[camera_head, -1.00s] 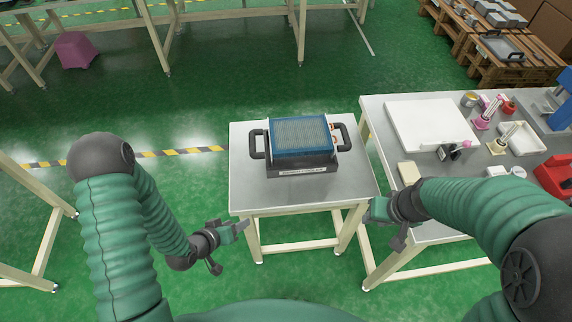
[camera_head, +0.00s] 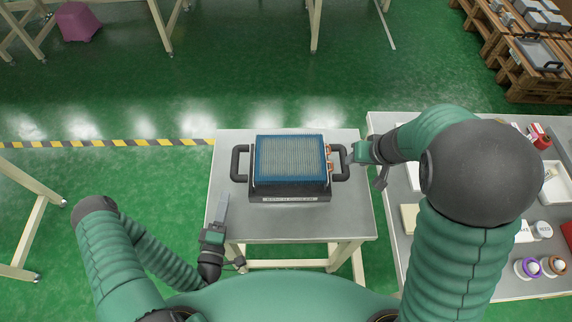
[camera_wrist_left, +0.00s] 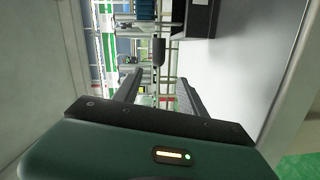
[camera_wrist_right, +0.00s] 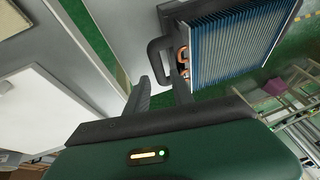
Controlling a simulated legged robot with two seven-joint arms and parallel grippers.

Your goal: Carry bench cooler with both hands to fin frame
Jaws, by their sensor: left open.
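The bench cooler (camera_head: 290,160), with blue fins on a black base and a black handle at each side, sits on a small grey table (camera_head: 270,225). My left gripper (camera_head: 224,205) is open and empty at the table's left edge, in front of and left of the left handle (camera_head: 238,163). That handle shows ahead between the fingers in the left wrist view (camera_wrist_left: 158,50). My right gripper (camera_head: 352,156) is open close to the right handle; in the right wrist view the handle (camera_wrist_right: 158,58) is just beyond the fingertips, contact unclear. I cannot pick out the fin frame.
A longer workbench (camera_head: 395,250) with a white board and small items stands close on the right. Pallets (camera_head: 530,70) stand at the far right, and a purple bin (camera_head: 77,22) at the far left. Green floor is open behind the small table.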

